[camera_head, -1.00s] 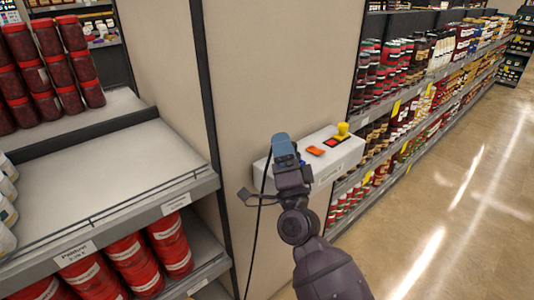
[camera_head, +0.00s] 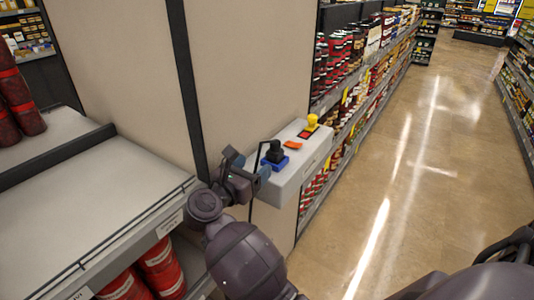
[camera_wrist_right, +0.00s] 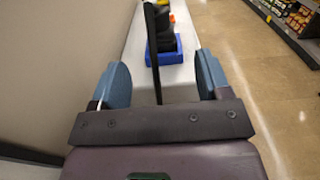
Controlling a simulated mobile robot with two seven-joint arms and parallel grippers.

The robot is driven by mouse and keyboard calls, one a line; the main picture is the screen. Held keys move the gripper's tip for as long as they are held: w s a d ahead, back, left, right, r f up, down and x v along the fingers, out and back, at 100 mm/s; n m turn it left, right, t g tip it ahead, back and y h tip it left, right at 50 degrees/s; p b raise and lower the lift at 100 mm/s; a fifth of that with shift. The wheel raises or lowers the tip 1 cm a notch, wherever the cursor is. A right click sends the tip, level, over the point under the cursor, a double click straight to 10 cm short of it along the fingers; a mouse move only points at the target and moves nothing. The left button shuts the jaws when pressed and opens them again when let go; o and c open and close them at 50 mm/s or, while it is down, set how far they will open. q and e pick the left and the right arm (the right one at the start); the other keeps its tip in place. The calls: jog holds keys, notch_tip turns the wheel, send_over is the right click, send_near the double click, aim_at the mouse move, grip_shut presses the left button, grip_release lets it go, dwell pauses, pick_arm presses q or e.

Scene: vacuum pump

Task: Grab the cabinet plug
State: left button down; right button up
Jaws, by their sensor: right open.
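The black cabinet plug (camera_head: 275,151) stands upright in a blue socket (camera_head: 272,163) on top of a white box fixed to the partition. My right gripper (camera_head: 251,167) is open and empty beside the plug, on its near left side. In the right wrist view the plug (camera_wrist_right: 164,30) and its blue socket (camera_wrist_right: 172,54) lie ahead, beyond the open fingertips (camera_wrist_right: 161,78). A black cable (camera_wrist_right: 154,60) runs down between the fingers, toward the wrist. My left gripper is not in view.
The white box (camera_head: 308,158) also carries an orange switch (camera_head: 293,144) and a yellow knob (camera_head: 312,121) on a red base. A beige partition (camera_head: 245,70) stands behind. A grey shelf (camera_head: 90,205) is at left. The aisle floor (camera_head: 400,180) at right is clear.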

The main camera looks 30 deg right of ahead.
aim_at(271, 150)
jog(key=shift+p+x, duration=0.5)
jog(key=shift+x, duration=4.9)
jog(key=shift+c, duration=0.4)
jog(key=c, duration=1)
jog(key=shift+o, duration=0.2)
jog(key=shift+r, duration=0.1)
